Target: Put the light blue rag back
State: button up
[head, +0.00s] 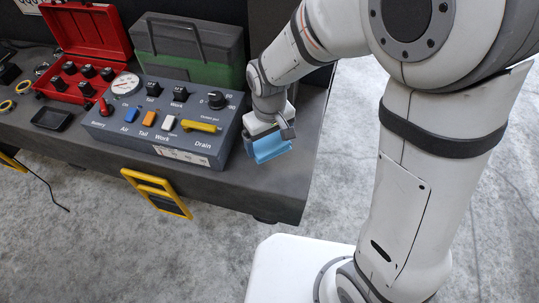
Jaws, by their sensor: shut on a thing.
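The light blue rag (270,148) is in my gripper (272,136), which is shut on it. The rag hangs down in folds below the fingers. My gripper points down over the right end of the grey bench (288,180), just right of the control panel (215,148). The fingertips are partly hidden by the rag and the gripper body. I cannot tell whether the rag touches the bench top.
The panel carries switches, a knob and a yellow lever (200,126). Behind it stands a green and grey toolbox (210,70). An open red case (90,40) with black parts is at the left. A yellow frame (158,192) sticks out from the bench front.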

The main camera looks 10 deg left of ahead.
aim_at(270, 152)
notch_tip(270, 152, down, 6)
jog(key=shift+d+r+b, duration=0.1)
jog(key=shift+b, duration=0.45)
jog(key=o, duration=0.6)
notch_tip(270, 152, up, 12)
jog(key=p, duration=0.2)
jog(key=shift+r+p, duration=0.1)
jog(key=shift+p, duration=0.3)
jog(key=s+d+r+m, duration=0.2)
jog(key=d, duration=0.5)
jog(key=s+d+r+m+t, duration=0.1)
jog(key=s+d+r+m, duration=0.1)
jog(key=d, duration=0.6)
jog(key=s+d+r+m, duration=0.2)
jog(key=d+r+m, duration=0.1)
jog(key=d, duration=0.5)
jog(key=shift+s+d+r+m+t, duration=0.2)
jog(key=shift+s+m+t, duration=0.2)
jog(key=shift+m, duration=0.3)
